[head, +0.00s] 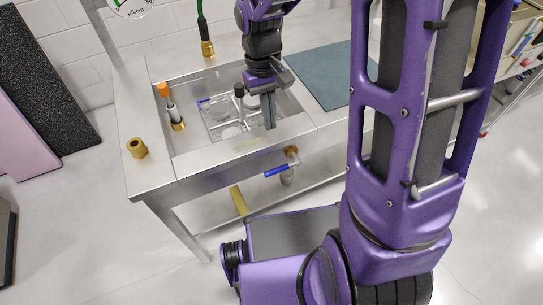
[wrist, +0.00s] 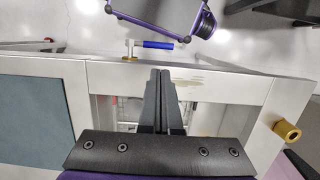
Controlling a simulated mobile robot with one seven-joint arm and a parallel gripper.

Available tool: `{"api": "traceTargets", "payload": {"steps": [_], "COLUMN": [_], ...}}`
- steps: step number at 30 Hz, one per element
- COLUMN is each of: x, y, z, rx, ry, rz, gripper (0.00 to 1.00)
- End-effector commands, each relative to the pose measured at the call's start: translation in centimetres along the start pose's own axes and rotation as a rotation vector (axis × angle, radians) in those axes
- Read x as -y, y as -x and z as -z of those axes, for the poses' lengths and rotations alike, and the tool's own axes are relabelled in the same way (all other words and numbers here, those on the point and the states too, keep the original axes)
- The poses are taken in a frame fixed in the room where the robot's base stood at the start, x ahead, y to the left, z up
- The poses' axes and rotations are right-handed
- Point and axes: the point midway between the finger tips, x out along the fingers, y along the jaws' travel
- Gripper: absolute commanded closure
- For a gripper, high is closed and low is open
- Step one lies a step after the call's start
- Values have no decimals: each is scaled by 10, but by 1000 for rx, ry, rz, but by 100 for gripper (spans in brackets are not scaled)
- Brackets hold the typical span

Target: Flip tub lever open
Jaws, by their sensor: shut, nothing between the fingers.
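The tub (head: 205,147) is a steel basin set in a metal bench, with clear items inside. A lever with a blue handle (head: 277,171) sits on a brass valve (head: 291,151) below the bench's front edge. The blue handle lies roughly level, pointing left of the valve in the head view. It also shows in the wrist view (wrist: 158,44), beyond the bench edge. My gripper (head: 270,126) points down over the front right of the tub, with its fingers shut and empty. In the wrist view the fingertips (wrist: 160,72) are apart from the lever, which is fully visible there.
A brass fitting (head: 137,148) stands on the bench's left corner. A green hose with a brass end (head: 207,47) hangs behind. A blue-grey mat (head: 322,75) covers the bench's right. A lower shelf (head: 215,208) runs underneath.

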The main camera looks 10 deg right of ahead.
Motion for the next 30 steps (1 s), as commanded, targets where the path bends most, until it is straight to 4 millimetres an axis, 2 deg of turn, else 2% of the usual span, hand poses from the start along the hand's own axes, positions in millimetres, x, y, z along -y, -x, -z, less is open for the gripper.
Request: {"api": "traceTargets", "payload": {"steps": [9,14,24,30], "x": [0,0,0,0], "y": [-1,-15,-86,-120], "z": [0,0,0,0], "rx": [0,2,5,3], "ry": [1,1,2,2], "rz": [0,0,1,1], "gripper": [100,100,100,100]}}
